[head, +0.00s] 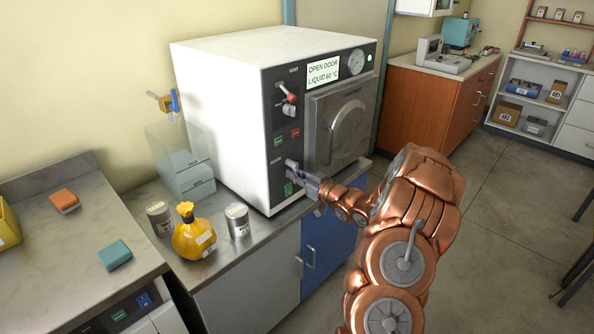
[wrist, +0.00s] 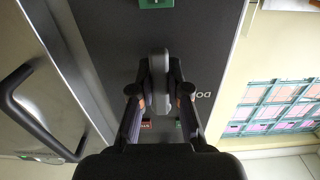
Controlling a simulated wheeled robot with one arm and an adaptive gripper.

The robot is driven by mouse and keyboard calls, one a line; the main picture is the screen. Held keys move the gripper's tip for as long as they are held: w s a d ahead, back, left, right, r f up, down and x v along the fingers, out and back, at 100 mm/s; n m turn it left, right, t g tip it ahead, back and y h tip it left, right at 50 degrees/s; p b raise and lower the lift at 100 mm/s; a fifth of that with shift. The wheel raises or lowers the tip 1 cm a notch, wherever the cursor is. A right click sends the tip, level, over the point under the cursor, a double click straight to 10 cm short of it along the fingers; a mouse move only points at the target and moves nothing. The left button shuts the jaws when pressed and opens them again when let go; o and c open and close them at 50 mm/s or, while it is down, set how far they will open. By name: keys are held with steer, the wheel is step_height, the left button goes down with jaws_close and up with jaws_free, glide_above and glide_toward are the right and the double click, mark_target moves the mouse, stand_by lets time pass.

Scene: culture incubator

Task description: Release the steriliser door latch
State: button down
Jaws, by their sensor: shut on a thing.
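The steriliser (head: 225,75) is a white box with a dark front panel. Its square metal door (head: 318,150) has a curved handle and looks closed. The display (head: 323,72) reads "OPEN DOOR LIQUID 60 °C". My gripper (head: 293,167) is at the lower part of the panel, left of the door. In the wrist view my gripper (wrist: 160,88) is shut on a grey latch lever (wrist: 160,62) beside the lettering "Door". The fingers press on its two sides. In the head view the fingers mostly hide the latch.
A red-tipped lever (head: 287,98) sits higher on the panel, with green and red buttons below. The bench holds two cans (head: 237,220), a yellow bottle (head: 194,236) and a clear container (head: 185,165). The door's bar handle (wrist: 20,105) is at left in the wrist view. Floor at right is open.

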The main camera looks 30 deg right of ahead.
steer(key=c, duration=1.1)
jaws_free()
steer(key=shift+s, duration=0.1)
steer(key=shift+v, duration=5.9)
